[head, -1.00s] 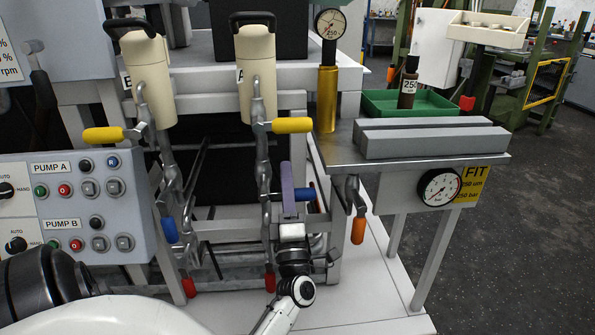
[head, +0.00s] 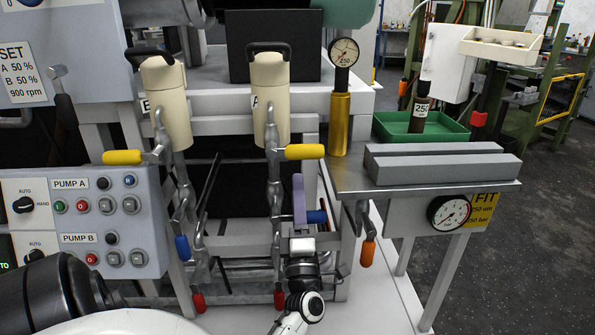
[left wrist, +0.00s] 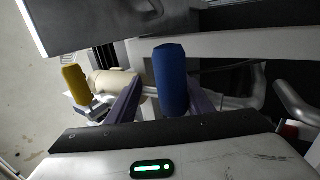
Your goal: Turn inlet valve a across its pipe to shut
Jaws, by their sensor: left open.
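Filter A, a cream canister (head: 268,100), has a yellow lever (head: 304,152) pointing right, a blue lever (head: 316,217) below and a red-tipped lever (head: 279,299) pointing down. The lever colour for inlet valve a is not labelled. My left gripper (head: 300,190) is open at the blue lever, its purple finger overlapping the lever's left end in the head view. In the left wrist view, the blue grip (left wrist: 171,78) stands between the two fingers of the left gripper (left wrist: 163,92); contact cannot be told. A yellow grip (left wrist: 75,84) shows to the left. My right gripper is out of view.
Filter B (head: 166,100) with its own yellow lever (head: 123,157) stands left. The pump panel (head: 85,220) is farther left. A metal bench (head: 350,180) with an orange lever (head: 368,253) below it stands close on the right. Frame bars surround the gripper.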

